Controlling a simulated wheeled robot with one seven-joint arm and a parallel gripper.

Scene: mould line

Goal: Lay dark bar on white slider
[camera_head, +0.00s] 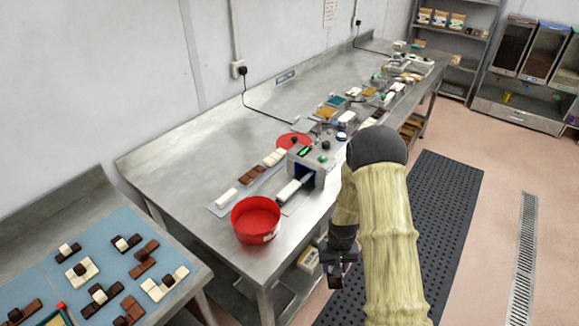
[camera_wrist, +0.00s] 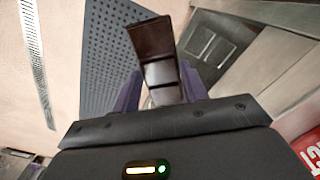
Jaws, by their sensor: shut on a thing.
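My gripper (camera_head: 338,262) hangs low beside the steel bench, in front of its front edge, away from the machine. In the wrist view my gripper (camera_wrist: 158,95) is shut on the dark bar (camera_wrist: 157,48), a glossy dark brown chocolate bar with segments, which sticks out beyond the fingers. What looks like the white slider (camera_head: 289,190) is a pale strip at the mouth of a small grey machine (camera_head: 316,160) on the bench. No bar shows on it. My arm covers part of the bench right of the machine.
A red bowl (camera_head: 256,219) stands near the bench's front corner. A grey mat (camera_head: 217,210) carries white and brown bars behind it. A blue mat (camera_head: 70,266) with several chocolate pieces lies at lower left. A dark floor mat (camera_head: 446,205) runs along the bench.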

